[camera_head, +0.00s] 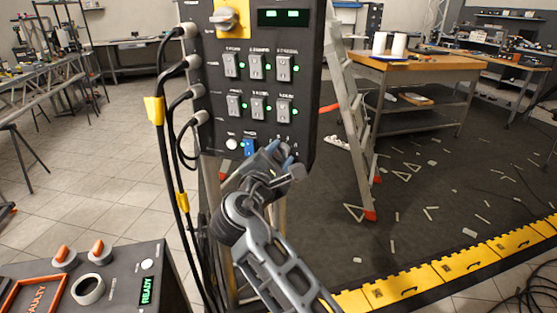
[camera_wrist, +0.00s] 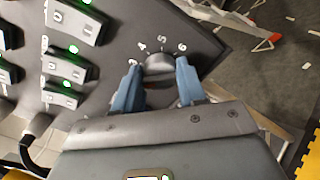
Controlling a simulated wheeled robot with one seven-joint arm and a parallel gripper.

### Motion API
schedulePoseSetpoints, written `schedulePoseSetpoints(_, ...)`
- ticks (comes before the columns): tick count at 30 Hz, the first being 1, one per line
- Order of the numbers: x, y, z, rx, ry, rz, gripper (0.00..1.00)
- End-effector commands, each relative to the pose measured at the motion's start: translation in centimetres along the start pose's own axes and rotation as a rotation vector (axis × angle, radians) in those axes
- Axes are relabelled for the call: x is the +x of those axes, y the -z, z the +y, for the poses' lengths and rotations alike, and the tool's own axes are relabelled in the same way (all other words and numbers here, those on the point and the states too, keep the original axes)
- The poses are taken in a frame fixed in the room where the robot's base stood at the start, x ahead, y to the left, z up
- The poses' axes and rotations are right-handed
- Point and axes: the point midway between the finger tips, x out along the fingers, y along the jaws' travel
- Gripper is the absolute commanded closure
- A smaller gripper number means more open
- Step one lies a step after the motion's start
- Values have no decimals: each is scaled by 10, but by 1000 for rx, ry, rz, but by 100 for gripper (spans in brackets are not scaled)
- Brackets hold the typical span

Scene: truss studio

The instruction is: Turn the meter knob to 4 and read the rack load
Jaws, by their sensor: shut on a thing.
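The meter knob (camera_wrist: 159,65) is a small grey round knob low on the dark rack panel (camera_head: 313,120). In the wrist view, the numbers 3, 4, 5 and 6 are arced around its far side. The blue fingertips of my gripper (camera_wrist: 157,85) stand on either side of the knob, shut on it. I cannot tell which number its pointer faces. In the head view, my gripper (camera_head: 273,160) covers the knob at the panel's lower right. The rack's display (camera_head: 283,17) at the top shows two short green marks and no readable number.
Several grey breakers (camera_head: 257,67) with green lights fill the panel above the gripper. Black cables (camera_head: 160,110) hang at the panel's left. A stepladder (camera_head: 350,120) stands to the right.

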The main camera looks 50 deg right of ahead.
Motion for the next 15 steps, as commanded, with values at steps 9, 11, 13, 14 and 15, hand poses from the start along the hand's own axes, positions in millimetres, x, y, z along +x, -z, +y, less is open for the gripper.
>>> schedulePoseSetpoints(9, 0, 3, -4, 302, 0, 0, 90)
schedulePoseSetpoints(11, -1, 3, -4, 359, 0, 0, 90)
schedulePoseSetpoints(13, -1, 3, -4, 425, -1, 0, 90)
schedulePoseSetpoints(14, -1, 3, -4, 455, 0, 0, 90)
schedulePoseSetpoints(15, -1, 4, -5, 493, 0, 1, 90)
